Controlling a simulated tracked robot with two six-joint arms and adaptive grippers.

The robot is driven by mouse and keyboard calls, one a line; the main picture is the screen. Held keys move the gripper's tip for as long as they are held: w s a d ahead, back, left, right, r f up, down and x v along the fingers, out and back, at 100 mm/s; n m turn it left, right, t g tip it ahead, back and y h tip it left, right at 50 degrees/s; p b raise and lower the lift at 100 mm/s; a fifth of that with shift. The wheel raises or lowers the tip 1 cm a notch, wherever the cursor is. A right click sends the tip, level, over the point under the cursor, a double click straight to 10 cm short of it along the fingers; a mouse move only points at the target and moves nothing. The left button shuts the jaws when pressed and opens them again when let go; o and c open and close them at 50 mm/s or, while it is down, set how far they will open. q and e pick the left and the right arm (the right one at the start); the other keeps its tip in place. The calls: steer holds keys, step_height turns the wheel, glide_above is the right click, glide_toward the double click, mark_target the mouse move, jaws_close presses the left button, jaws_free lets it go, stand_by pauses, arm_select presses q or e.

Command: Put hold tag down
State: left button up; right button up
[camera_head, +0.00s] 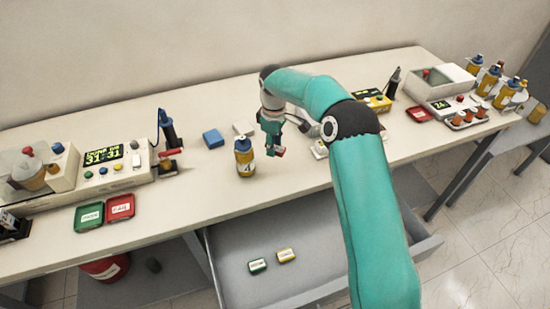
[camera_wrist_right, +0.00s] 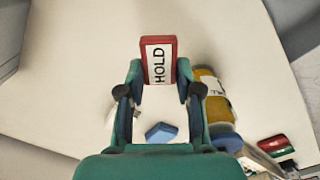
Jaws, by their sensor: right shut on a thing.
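The hold tag (camera_wrist_right: 158,53) is a red block with a white label reading HOLD. My right gripper (camera_wrist_right: 158,88) is shut on its near end in the right wrist view. In the head view my right gripper (camera_head: 273,148) points down over the middle of the table, and only a small red part of the tag (camera_head: 279,152) shows at its fingertips. I cannot tell whether the tag touches the table. My left gripper is not in view.
A yellow bottle with a blue cap (camera_head: 244,158) stands close left of the gripper. A blue block (camera_head: 213,138) lies behind it. Green (camera_head: 89,216) and red (camera_head: 120,208) trays lie left. An open drawer (camera_head: 320,235) holds two small tags. Tabletop is clear in front of the gripper.

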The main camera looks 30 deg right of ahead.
mark_target(274, 164)
step_height(274, 164, down, 6)
steer(key=b, duration=0.4)
steer(key=shift+r, duration=0.1)
steer(key=o, duration=0.8)
steer(key=shift+o, duration=0.2)
